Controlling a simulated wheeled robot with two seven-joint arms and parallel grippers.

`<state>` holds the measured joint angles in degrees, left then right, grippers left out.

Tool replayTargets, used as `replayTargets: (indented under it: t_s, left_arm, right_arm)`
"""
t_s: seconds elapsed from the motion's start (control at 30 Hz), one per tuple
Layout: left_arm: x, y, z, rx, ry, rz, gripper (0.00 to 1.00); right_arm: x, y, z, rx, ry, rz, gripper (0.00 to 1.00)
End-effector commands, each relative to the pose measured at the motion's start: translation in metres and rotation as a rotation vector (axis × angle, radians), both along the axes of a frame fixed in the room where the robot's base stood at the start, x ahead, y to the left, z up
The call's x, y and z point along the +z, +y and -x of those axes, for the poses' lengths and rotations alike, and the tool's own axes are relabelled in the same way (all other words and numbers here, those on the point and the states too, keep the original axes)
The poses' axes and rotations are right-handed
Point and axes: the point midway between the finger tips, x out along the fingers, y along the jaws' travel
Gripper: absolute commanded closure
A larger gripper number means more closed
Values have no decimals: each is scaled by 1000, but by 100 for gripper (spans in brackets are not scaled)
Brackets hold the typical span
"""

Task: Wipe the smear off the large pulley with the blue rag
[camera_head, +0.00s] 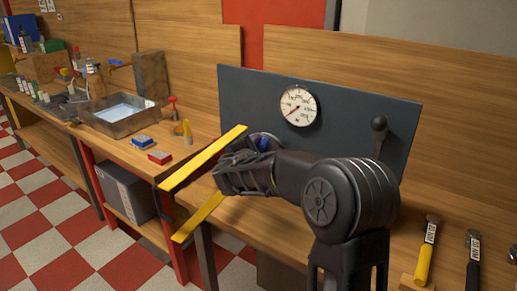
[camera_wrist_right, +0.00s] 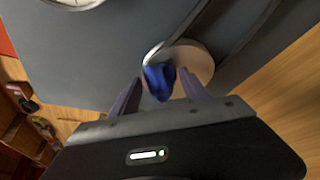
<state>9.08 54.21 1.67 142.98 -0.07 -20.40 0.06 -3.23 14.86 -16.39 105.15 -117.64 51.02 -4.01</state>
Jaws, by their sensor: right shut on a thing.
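The blue rag (camera_head: 263,144) shows as a small patch beyond my right gripper (camera_head: 250,158) in the head view. In the right wrist view the rag (camera_wrist_right: 158,82) is bunched between the fingers of my right gripper (camera_wrist_right: 160,90), which is shut on it. The rag is in front of the large pulley (camera_wrist_right: 197,60), a pale round face with a bright rim, and overlaps its lower left part. Whether it touches cannot be told. In the head view my gripper mostly hides the pulley. No smear can be made out. My left gripper is not in view.
The upright grey panel (camera_head: 240,95) carries a dial gauge (camera_head: 298,105) and a dark lever (camera_head: 379,130).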

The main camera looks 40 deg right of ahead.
Motion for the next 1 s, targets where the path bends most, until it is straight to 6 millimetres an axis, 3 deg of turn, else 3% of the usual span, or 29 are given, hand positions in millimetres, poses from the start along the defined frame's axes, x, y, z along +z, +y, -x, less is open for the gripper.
replayTargets:
  t_s: [0.17, 0.6, 1.0]
  left_arm:
    - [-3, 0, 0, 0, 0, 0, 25]
    - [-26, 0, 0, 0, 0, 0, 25]
    - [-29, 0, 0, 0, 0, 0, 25]
  right_arm:
    - [-1, -1, 3, -1, -1, 0, 86]
    - [-1, -14, 34, -1, -2, -1, 86]
    - [-1, -15, 35, -3, -1, 1, 86]
